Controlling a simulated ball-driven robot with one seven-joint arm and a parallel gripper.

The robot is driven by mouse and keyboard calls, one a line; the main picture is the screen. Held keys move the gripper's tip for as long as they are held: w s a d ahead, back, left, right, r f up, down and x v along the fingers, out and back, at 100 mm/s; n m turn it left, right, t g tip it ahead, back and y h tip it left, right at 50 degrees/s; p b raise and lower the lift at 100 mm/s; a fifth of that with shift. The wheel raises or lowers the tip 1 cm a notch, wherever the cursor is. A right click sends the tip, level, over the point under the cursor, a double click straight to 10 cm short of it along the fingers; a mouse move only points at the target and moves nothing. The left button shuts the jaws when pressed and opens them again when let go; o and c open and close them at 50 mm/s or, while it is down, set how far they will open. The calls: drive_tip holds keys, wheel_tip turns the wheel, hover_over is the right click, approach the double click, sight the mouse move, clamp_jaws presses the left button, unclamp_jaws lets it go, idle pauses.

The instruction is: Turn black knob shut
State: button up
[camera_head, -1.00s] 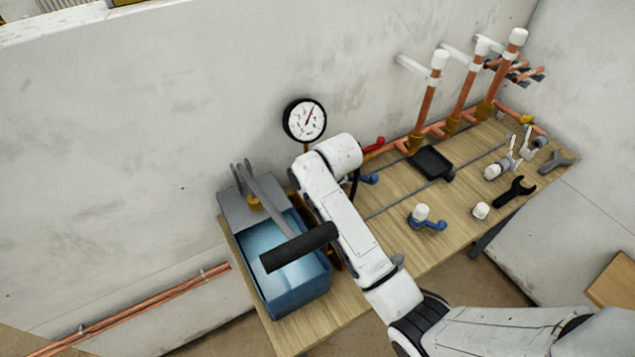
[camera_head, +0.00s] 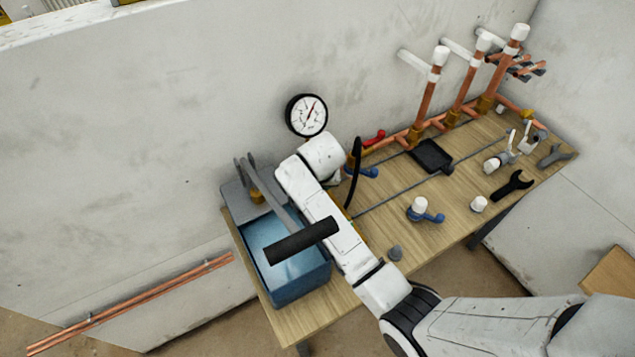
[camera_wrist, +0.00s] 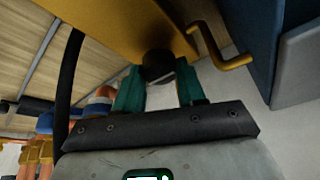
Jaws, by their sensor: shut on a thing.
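The black knob (camera_wrist: 158,66) is in the wrist view, on the underside of a yellow-brown body (camera_wrist: 120,25). My gripper (camera_wrist: 160,82) has teal fingers, one on each side of the knob, and is shut on it. How far the knob is turned cannot be told. In the head view my white arm covers the knob and my gripper, beside the blue water tank.
The blue tank (camera_head: 285,298) with a black-gripped lever (camera_head: 302,241) stands left of my arm. A round gauge (camera_head: 306,116) is above. A black hose (camera_head: 355,172) curves right of my arm. A black tray (camera_head: 431,155), a blue-handled valve (camera_head: 424,210) and a black wrench (camera_head: 512,185) lie rightward.

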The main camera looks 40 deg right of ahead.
drive_tip(key=o, duration=1)
drive_tip(key=shift+o, duration=0.2)
drive_tip(key=shift+n, duration=0.3)
